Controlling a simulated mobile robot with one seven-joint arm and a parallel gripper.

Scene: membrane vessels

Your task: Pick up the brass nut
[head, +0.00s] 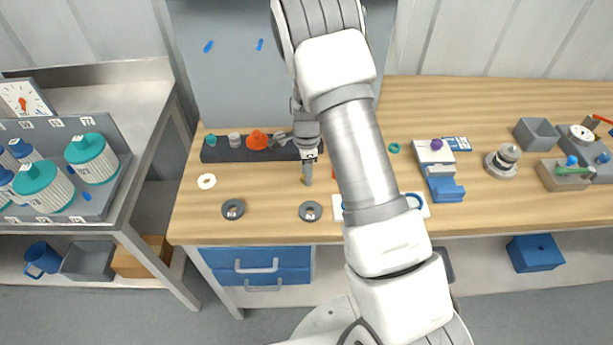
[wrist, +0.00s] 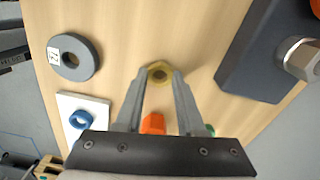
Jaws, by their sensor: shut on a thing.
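The brass nut (wrist: 159,70) is a small yellow-gold ring-shaped piece between the two fingertips of my gripper (wrist: 158,76) in the wrist view. My gripper is shut on it, low over the wooden bench. In the head view my gripper (head: 307,180) points down in front of the dark rack, and only a small bit of the brass nut (head: 303,181) shows beside the fingers. I cannot tell whether the nut still touches the bench top.
A dark rack (head: 225,155) holding coloured and metal fittings stands behind my gripper. Grey rings (head: 311,211) (head: 233,209) and a pale ring (head: 206,181) lie nearby on the bench (head: 270,225). In the wrist view an orange piece (wrist: 153,123) sits between my fingers' bases.

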